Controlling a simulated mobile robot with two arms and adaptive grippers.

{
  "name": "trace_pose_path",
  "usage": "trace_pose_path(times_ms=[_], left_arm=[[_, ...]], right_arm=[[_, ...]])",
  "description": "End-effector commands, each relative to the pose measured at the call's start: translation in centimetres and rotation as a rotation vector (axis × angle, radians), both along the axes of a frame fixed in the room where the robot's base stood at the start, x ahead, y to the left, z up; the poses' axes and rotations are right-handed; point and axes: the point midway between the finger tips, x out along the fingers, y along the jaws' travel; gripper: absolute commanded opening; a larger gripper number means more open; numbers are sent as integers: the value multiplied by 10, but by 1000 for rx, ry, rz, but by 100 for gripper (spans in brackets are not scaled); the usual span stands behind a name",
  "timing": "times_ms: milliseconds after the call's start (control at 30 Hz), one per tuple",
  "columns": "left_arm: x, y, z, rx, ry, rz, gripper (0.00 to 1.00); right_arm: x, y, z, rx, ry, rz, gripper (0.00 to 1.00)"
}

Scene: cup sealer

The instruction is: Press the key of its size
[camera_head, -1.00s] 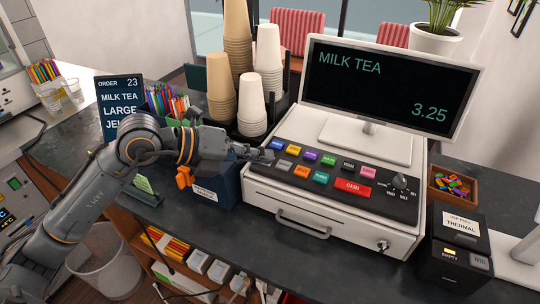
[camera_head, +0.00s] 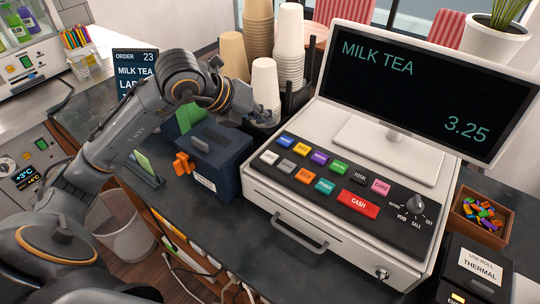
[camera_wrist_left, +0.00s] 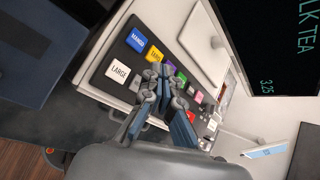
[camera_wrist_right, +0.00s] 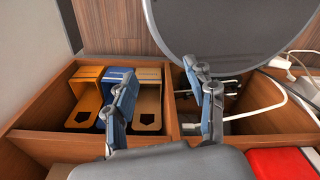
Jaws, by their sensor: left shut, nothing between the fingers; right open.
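The cash register's key panel (camera_head: 335,190) carries coloured keys in two rows. The white LARGE key (camera_head: 269,157) is at its front-left corner; it shows clearly in the left wrist view (camera_wrist_left: 118,72). A blue key (camera_head: 286,141) sits behind it. The register screen (camera_head: 425,85) reads MILK TEA 3.25. The order screen (camera_head: 133,66) reads ORDER 23, MILK TEA; its lower lines are partly hidden by my left arm. My left gripper (camera_head: 264,117) is shut and empty, left of and apart from the keys. My right gripper (camera_wrist_right: 158,72) is open and empty, seen only in its wrist view.
Cup stacks (camera_head: 290,50) stand behind my left gripper. A dark blue box (camera_head: 215,155) stands left of the register. A wooden tray (camera_head: 480,215) of coloured pieces and a black printer (camera_head: 475,270) are at right. Below my right gripper is a wooden compartment (camera_wrist_right: 60,125).

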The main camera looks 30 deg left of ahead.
Motion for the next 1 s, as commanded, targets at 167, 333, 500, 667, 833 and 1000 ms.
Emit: trace_pose_path(times_ms=[167, 333, 500, 667, 833, 1000], left_arm=[[0, 0, -15, -2, 2, -1, 0], [0, 0, -38, -2, 3, 0, 0], [0, 0, -63, -1, 3, -1, 0], [0, 0, -82, -1, 0, -1, 0], [0, 0, -87, -1, 0, -1, 0], [0, 0, -86, -1, 0, -1, 0]], right_arm=[[30, -9, -9, -9, -43, 1, 55], [51, -15, -21, -14, -76, -4, 55], [43, -16, -37, -17, -63, -4, 55], [27, -16, -58, -18, -40, -4, 55], [23, -16, -63, -18, -33, -2, 55], [26, -14, -62, -15, -37, -1, 55]])
